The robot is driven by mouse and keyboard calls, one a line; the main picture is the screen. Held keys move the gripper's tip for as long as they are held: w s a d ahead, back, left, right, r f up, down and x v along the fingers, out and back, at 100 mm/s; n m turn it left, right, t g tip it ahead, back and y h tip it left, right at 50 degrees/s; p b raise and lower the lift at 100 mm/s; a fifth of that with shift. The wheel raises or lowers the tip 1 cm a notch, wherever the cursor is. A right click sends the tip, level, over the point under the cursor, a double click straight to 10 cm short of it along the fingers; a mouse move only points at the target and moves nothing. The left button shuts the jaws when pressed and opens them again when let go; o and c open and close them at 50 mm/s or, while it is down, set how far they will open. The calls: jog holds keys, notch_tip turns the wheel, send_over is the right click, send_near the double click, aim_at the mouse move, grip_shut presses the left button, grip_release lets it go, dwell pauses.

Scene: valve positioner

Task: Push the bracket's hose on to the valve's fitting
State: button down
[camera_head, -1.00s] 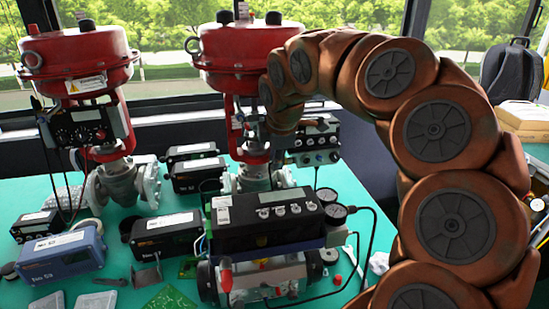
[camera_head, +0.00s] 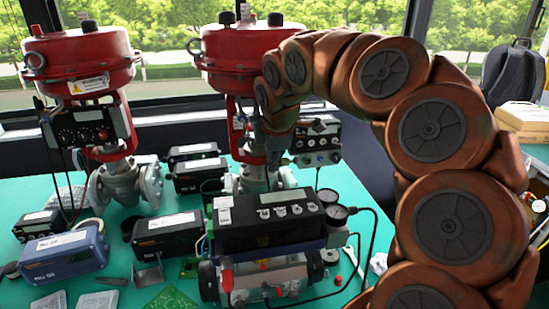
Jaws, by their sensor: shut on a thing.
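The middle valve has a red actuator (camera_head: 235,50), red yoke legs and a grey body (camera_head: 252,180). A black positioner with gauges (camera_head: 316,143) sits at its right side. My brown segmented arm curves in from the right and comes down in front of the yoke. My gripper (camera_head: 274,150) is a small dark shape at its end, beside the yoke and left of the positioner. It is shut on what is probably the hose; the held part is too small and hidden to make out. The fitting and the hose's end cannot be told apart here.
A second red valve (camera_head: 80,60) stands at the left. A large black positioner (camera_head: 268,215) on a metal unit, with gauges and a black cable, stands in front. Several boxes, including a blue one (camera_head: 63,255), crowd the teal table. A window is behind.

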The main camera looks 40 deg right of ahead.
jog(key=shift+w+a, duration=0.25)
jog(key=shift+a, duration=0.25)
dwell(0.6)
jog(key=a, duration=0.1)
jog(key=w+a+p, duration=0.1)
jog(key=shift+a+r, duration=0.2)
jog(key=shift+a, duration=0.15)
jog(key=shift+r, duration=0.15)
dwell(0.4)
